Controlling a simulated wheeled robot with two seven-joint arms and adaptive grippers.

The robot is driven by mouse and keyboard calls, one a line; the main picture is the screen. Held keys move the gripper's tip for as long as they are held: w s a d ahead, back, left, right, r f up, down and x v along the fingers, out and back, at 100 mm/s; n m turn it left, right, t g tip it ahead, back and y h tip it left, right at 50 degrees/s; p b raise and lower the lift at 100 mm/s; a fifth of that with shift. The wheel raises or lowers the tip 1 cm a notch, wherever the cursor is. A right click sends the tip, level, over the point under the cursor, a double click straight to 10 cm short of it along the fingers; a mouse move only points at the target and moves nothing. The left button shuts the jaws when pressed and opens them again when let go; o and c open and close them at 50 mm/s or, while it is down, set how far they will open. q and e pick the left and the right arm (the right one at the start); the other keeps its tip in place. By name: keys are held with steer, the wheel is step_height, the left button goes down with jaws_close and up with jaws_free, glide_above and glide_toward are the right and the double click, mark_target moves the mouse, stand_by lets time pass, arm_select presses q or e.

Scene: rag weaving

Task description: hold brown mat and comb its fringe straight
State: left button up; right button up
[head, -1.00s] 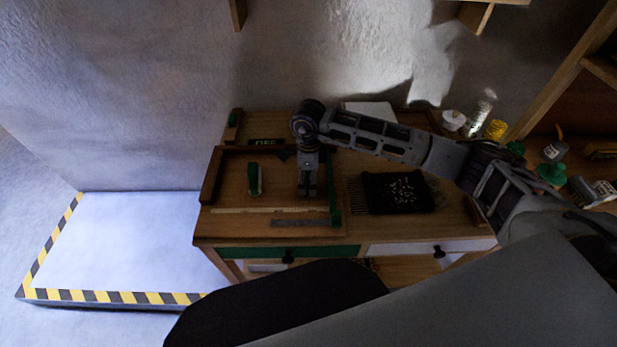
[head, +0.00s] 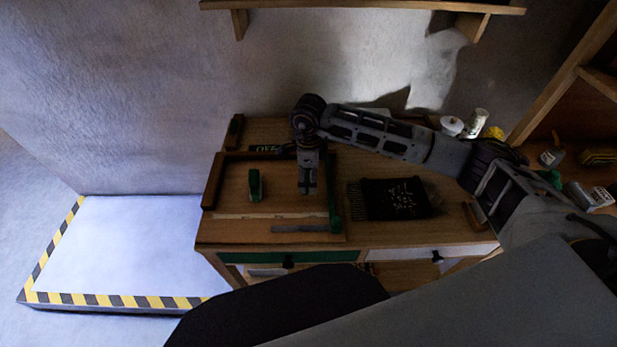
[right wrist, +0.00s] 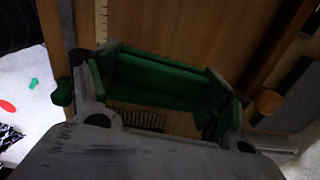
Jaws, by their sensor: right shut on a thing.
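The mat (head: 392,198) lies flat on the table right of my right gripper in the head view. It looks very dark, with a pale pattern, and a fringe (head: 355,201) shows at its left end. My right gripper (head: 308,190) points down over the wooden board, apart from the mat. In the right wrist view my right gripper (right wrist: 165,95) is shut on a green thing (right wrist: 155,72). A row of dark teeth (right wrist: 137,119) shows below it, so it looks like a comb. My left gripper is not in view.
A framed wooden board (head: 230,205) covers the table's left part, with a green upright piece (head: 254,184) on it and a grey strip (head: 300,229) near its front. A white cup (head: 452,125) and a yellow container (head: 494,132) stand at the back right. A shelf (head: 360,5) hangs above.

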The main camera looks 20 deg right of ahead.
steer(key=shift+r+p, duration=0.35)
steer(key=shift+r, duration=0.7)
steer(key=shift+n, duration=0.4)
